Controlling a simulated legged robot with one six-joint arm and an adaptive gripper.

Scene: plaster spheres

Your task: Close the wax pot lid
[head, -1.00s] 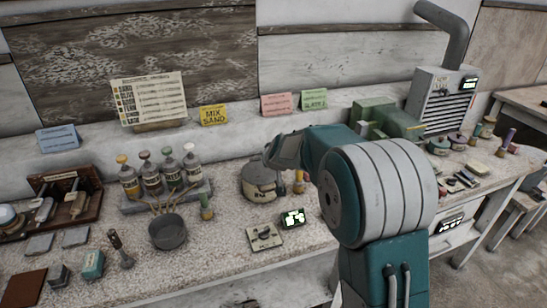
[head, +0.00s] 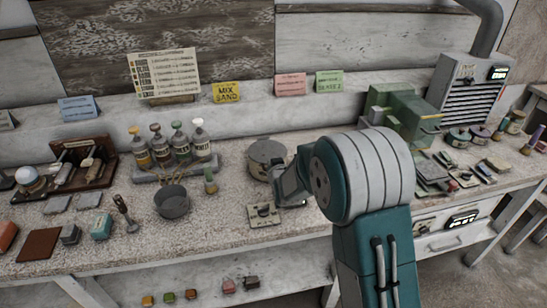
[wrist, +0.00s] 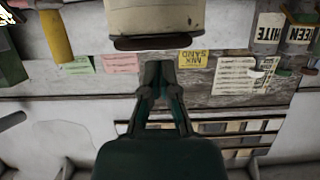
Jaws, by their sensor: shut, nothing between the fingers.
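The wax pot (head: 266,158) is a rounded grey pot on the speckled bench, left of my arm. Its grey lid (head: 266,148) appears to lie flat across the top. In the wrist view, which is upside down, the pale pot body (wrist: 155,18) fills the top middle, with the dark lid edge (wrist: 150,43) along it. My gripper (wrist: 160,68) is shut and empty, its tips close to the lid edge; I cannot tell whether they touch. In the head view my wrist covers the pot's lower right side.
A switch panel (head: 264,215) lies in front of the pot. A green machine (head: 402,118) stands to the right.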

